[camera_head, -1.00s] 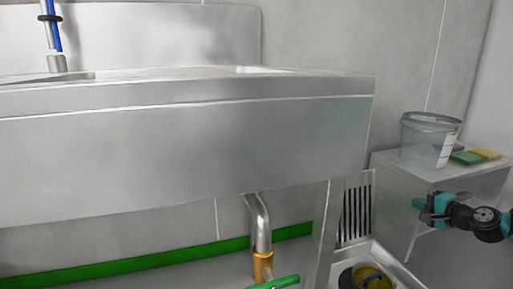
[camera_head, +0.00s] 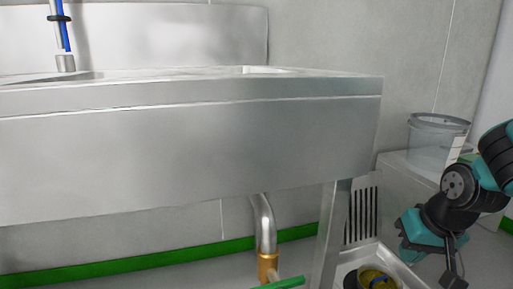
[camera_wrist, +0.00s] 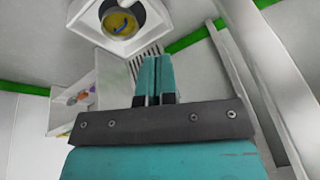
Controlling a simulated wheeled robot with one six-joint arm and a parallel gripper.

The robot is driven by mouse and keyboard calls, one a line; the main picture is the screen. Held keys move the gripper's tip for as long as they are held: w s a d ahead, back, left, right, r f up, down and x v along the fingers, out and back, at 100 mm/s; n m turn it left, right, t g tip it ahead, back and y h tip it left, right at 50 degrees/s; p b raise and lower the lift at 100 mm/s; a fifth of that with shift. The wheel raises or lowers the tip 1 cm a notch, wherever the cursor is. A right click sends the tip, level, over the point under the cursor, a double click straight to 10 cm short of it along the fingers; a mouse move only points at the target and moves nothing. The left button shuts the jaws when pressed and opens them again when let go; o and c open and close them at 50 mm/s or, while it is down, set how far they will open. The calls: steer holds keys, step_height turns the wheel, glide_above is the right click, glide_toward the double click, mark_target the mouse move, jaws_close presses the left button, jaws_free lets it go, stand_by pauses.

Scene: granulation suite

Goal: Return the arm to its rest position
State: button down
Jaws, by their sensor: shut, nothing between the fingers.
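My arm (camera_head: 455,190) shows at the right of the head view, folded with its teal and black wrist links hanging low in front of the white stand. In the wrist view, my gripper (camera_wrist: 157,60) has its two teal fingers pressed together side by side, with nothing between them. The fingertips are hard to make out in the head view. The fingers appear apart from everything around them.
A steel sink (camera_head: 190,145) fills the left and middle, with a drain pipe (camera_head: 264,225) below. A clear bucket (camera_head: 437,135) stands on the white stand (camera_head: 400,165), partly behind my arm. A white tray holding a yellow-topped round thing (camera_head: 372,278) is low by the sink leg (camera_head: 332,230).

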steer(key=s+r+n+g+h, duration=0.1)
steer(key=s+n, duration=0.1)
steer(key=s, duration=0.5)
steer(key=s+a+r+n+g+y+p, duration=0.1)
steer(key=s+a+r+n+y+p, duration=0.15)
steer(key=s+a+r+p, duration=0.4)
steer(key=s+a+r+n+g+y+p, duration=0.2)
steer(key=s+a+r+n+p, duration=0.15)
steer(key=a+r, duration=0.6)
step_height(320, 180, up, 36)
steer(key=d+p, duration=0.1)
steer(key=p, duration=3.3)
steer(key=shift+w+d, duration=0.15)
steer(key=shift+d, duration=0.2)
steer(key=shift+h, duration=0.25)
